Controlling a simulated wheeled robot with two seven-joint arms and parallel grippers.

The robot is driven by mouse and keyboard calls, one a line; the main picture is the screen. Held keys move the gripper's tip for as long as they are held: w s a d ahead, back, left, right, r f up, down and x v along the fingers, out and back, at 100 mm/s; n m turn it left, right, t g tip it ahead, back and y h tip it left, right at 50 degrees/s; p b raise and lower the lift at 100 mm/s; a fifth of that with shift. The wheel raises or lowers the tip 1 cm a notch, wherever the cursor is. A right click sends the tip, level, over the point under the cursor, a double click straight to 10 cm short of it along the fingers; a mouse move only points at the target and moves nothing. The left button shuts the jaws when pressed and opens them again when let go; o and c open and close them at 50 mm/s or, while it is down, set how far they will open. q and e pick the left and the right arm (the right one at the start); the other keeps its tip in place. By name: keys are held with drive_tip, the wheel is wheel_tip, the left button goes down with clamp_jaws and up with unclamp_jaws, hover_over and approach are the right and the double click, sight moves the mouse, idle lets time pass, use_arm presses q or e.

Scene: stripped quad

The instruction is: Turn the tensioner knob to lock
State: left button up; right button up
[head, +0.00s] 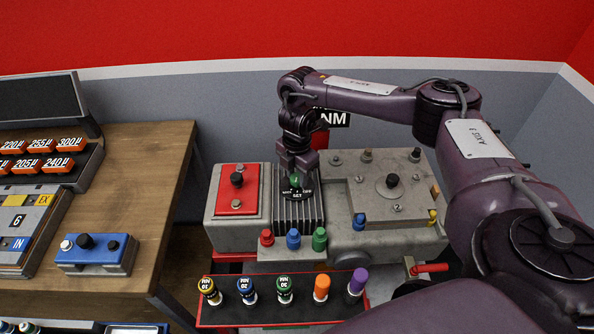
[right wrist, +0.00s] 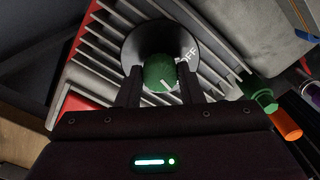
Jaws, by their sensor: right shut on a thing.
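A small green knob (head: 295,184) stands on a black dial on the finned grey block (head: 312,212) of the bench machine. In the right wrist view the knob (right wrist: 158,71) sits on the round black dial (right wrist: 138,45); white lettering "OFF" shows at its right. A white line shows on the knob's near edge. My right gripper (head: 296,174) comes down over the knob from above. In the wrist view its fingers (right wrist: 158,82) are on either side of the knob and shut on it. Whether this knob is the tensioner, I cannot tell from its markings. My left gripper is not in view.
A red-topped box with a black knob (head: 237,180) stands left of the block; a grey plate with a knob (head: 391,181) lies right. Red, blue and green knobs (head: 293,239) stand in front. A tray (head: 216,315) of coloured pegs is nearest. A wooden table (head: 150,165) is left.

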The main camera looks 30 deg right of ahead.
sight(297, 177)
drive_tip(key=m+p, duration=0.3)
drive_tip(key=m, duration=0.1)
drive_tip(key=shift+r, duration=0.2)
drive_tip(key=shift+f+m+p, duration=0.1)
drive_tip(key=shift+m+p, duration=0.8)
drive_tip(key=shift+m, duration=0.7)
drive_tip(key=o, duration=1)
drive_tip(key=shift+r, duration=0.25)
wheel_tip(297, 177, up, 7)
drive_tip(key=shift+r+p, duration=0.15)
drive_tip(key=shift+p, duration=0.3)
